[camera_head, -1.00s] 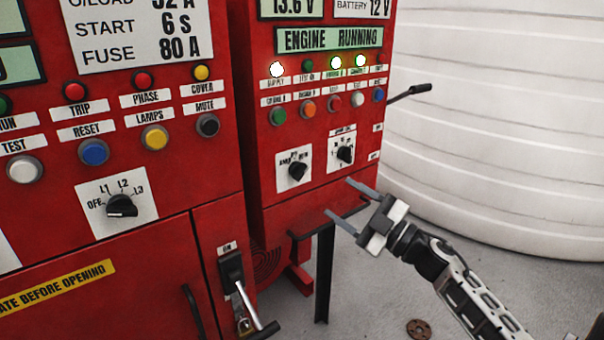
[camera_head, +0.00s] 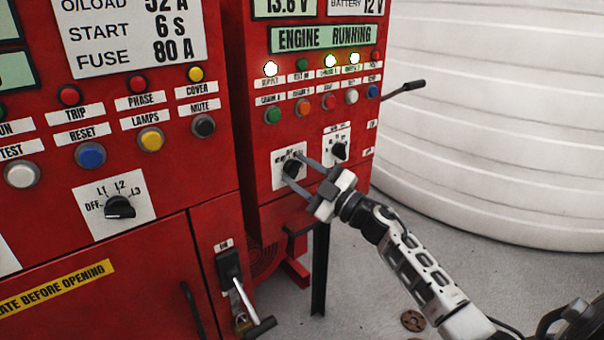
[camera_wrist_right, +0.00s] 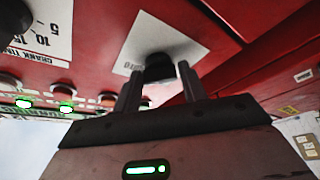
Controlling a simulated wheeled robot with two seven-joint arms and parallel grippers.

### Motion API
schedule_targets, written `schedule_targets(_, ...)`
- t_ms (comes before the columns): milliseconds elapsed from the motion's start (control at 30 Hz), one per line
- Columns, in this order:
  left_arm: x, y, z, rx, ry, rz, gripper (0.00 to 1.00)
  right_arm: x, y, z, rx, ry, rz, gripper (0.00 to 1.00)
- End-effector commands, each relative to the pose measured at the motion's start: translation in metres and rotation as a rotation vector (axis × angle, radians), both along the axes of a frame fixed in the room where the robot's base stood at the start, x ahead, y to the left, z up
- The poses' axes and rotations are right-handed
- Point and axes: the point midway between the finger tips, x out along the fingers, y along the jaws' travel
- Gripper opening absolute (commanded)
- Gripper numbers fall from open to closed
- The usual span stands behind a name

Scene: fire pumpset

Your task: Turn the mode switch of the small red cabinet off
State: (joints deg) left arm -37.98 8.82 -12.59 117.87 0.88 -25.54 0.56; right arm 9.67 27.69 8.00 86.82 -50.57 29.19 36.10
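The small red cabinet (camera_head: 262,190) stands right of the larger red one, with an "ENGINE RUNNING" display. Low on its front are two black rotary switches on white plates. The left one, the mode switch (camera_head: 291,167), has its label partly covered by my gripper; the other switch (camera_head: 339,150) is to its right. My right gripper (camera_head: 297,172) is open, its two fingers reaching to the mode switch. In the right wrist view the black knob (camera_wrist_right: 158,68) sits between the fingertips; I cannot tell whether they touch it. My left gripper is not in view.
The larger red cabinet (camera_head: 150,185) fills the left, with its own rotary switch (camera_head: 119,207) and a lever handle (camera_head: 243,300). A black lever (camera_head: 403,88) sticks out at the small cabinet's right side.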

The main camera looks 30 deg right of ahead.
Motion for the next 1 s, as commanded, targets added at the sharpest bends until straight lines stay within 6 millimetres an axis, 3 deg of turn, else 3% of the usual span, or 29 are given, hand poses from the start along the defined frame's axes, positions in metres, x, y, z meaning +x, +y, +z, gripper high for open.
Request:
schedule_targets(33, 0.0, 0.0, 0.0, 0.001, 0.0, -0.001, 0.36, 0.0, 0.0, 0.0, 0.0, 0.0, 0.0, 0.28)
schedule_targets(100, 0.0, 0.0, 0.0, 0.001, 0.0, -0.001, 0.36, 0.0, 0.0, 0.0, 0.0, 0.0, 0.0, 0.13)
schedule_targets(567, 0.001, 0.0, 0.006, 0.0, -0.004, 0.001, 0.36, 0.0, -0.001, 0.002, -0.097, -0.007, 0.001, 0.14)
schedule_targets(1000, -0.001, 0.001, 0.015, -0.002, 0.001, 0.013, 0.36, 0.0, -0.002, 0.005, -0.451, -0.034, 0.002, 0.14)
